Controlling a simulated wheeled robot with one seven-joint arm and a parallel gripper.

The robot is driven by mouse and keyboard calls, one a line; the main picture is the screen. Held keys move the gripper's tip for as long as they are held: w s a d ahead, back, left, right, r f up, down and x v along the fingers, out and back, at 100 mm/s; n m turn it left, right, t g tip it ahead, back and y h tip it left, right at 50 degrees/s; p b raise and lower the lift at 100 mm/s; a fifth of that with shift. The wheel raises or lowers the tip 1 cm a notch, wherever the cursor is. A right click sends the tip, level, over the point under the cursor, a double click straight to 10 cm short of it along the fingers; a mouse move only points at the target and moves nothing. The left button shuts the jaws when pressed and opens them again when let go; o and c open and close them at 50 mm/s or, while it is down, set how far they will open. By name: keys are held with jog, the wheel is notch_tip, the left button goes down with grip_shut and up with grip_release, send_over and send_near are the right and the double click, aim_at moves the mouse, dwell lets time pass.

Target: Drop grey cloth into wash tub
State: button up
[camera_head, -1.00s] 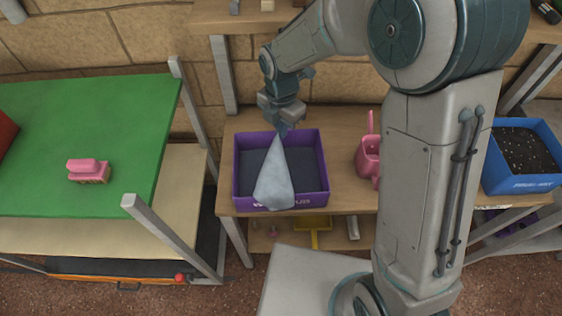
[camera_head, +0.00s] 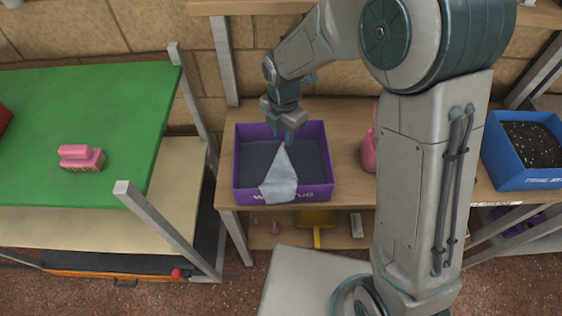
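The grey cloth (camera_head: 281,178) hangs as a narrow cone from my gripper (camera_head: 288,138). My gripper is shut on its top end, above the purple wash tub (camera_head: 315,195). The cloth's lower part spreads and drapes over the tub's front wall, covering part of the lettering there. The tub stands on the wooden shelf, with a dark inside. My fingertips are small in this view, and the cloth's peak meets them.
A blue box of dark soil (camera_head: 526,178) stands at the right of the wooden shelf (camera_head: 345,140). A pink watering can (camera_head: 368,153) is partly hidden by my arm. A pink brush (camera_head: 81,157) lies on the green table (camera_head: 95,115) at left. A yellow dustpan (camera_head: 316,221) is below.

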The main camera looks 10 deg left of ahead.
jog(key=o, duration=1.3)
notch_tip(320, 180, up, 6)
jog(key=p, duration=0.4)
jog(key=shift+f, duration=0.25)
jog(key=shift+r, duration=0.1)
notch_tip(320, 180, up, 14)
jog(key=b, duration=0.1)
jog(key=shift+b, duration=0.35)
jog(key=shift+f, duration=0.2)
